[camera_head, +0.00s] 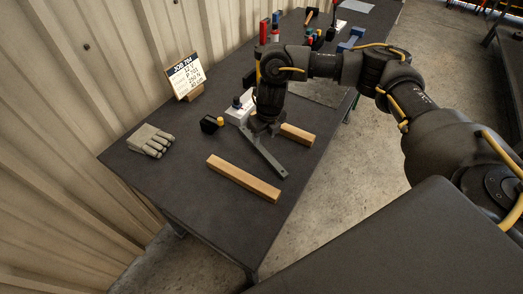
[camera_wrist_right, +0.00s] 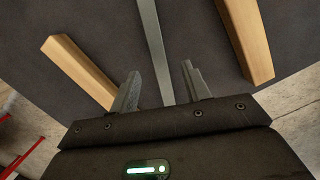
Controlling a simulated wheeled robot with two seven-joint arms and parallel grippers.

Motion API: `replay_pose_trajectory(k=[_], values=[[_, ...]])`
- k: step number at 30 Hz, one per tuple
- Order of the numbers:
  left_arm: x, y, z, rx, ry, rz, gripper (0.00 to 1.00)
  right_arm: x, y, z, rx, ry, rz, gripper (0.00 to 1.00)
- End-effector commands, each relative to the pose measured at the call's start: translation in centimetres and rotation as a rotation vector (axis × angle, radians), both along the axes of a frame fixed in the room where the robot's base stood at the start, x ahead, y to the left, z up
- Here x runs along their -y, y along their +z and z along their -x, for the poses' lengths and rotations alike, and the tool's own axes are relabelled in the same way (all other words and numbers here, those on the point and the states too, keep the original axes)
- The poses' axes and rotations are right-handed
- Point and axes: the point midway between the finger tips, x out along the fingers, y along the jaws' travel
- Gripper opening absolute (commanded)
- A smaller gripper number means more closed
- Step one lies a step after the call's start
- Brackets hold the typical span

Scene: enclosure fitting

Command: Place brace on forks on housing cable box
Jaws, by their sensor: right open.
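The brace looks to be the long grey metal bar (camera_head: 268,157) on the dark table, beneath my right gripper; its near end shows in front of the gripper. My right gripper (camera_head: 265,125) points down over it. In the right wrist view the bar (camera_wrist_right: 153,40) runs between the two spread fingers of the open gripper (camera_wrist_right: 160,78); I cannot tell whether they touch it. A white box with a dark knob (camera_head: 238,112), possibly the housing cable box, stands just left of the gripper, partly hidden by my arm. I cannot make out the forks. My left gripper is out of view.
One wooden bar (camera_head: 243,179) lies in front of the brace, another (camera_head: 297,134) to its right. A black and yellow item (camera_head: 211,123), gloves (camera_head: 151,140) and a job sign (camera_head: 186,77) are at left. Tools stand at the far end.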

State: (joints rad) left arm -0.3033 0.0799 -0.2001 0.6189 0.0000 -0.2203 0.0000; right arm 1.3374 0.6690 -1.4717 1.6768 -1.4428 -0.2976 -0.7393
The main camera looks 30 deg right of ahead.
Motion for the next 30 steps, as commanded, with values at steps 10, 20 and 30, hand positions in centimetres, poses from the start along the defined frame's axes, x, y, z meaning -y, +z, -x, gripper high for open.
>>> replay_pose_trajectory(k=[10,20,30], values=[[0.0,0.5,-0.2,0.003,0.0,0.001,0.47,-0.1,-1.6,-0.2,0.0,-0.002,0.0,0.47],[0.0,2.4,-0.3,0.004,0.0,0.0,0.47,-0.4,-6.0,-0.7,-0.001,-0.002,0.0,0.47],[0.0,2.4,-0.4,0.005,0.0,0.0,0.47,-0.4,-6.5,-0.9,0.002,-0.001,0.0,0.42]])
